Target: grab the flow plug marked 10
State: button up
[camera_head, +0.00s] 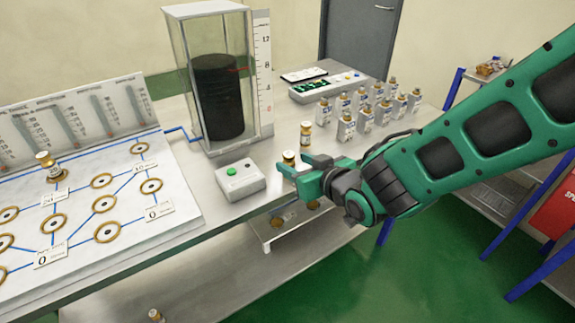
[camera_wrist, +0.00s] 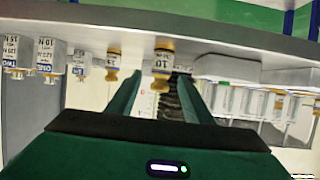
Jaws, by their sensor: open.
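The flow plug marked 10 (camera_wrist: 162,58) is a small white-labelled cylinder with brass ends. The wrist view shows it upside down, just ahead of the gap between my fingers. In the head view a plug standing near the table's front edge (camera_head: 289,158), right by my fingertips, appears to be the same one. My gripper (camera_head: 297,167) is open and empty; its two fingers also show in the wrist view (camera_wrist: 158,88). Whether the fingers reach around the plug is unclear. A second plug (camera_head: 306,131) stands slightly behind; its number is hard to read in the wrist view (camera_wrist: 112,62).
Several labelled metal weights (camera_head: 346,128) stand to the right.

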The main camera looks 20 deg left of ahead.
jog(key=shift+x, duration=3.8)
jog(key=shift+r, duration=0.1)
jog(key=shift+c, duration=0.5)
grip_shut()
jog(key=shift+r, duration=0.1)
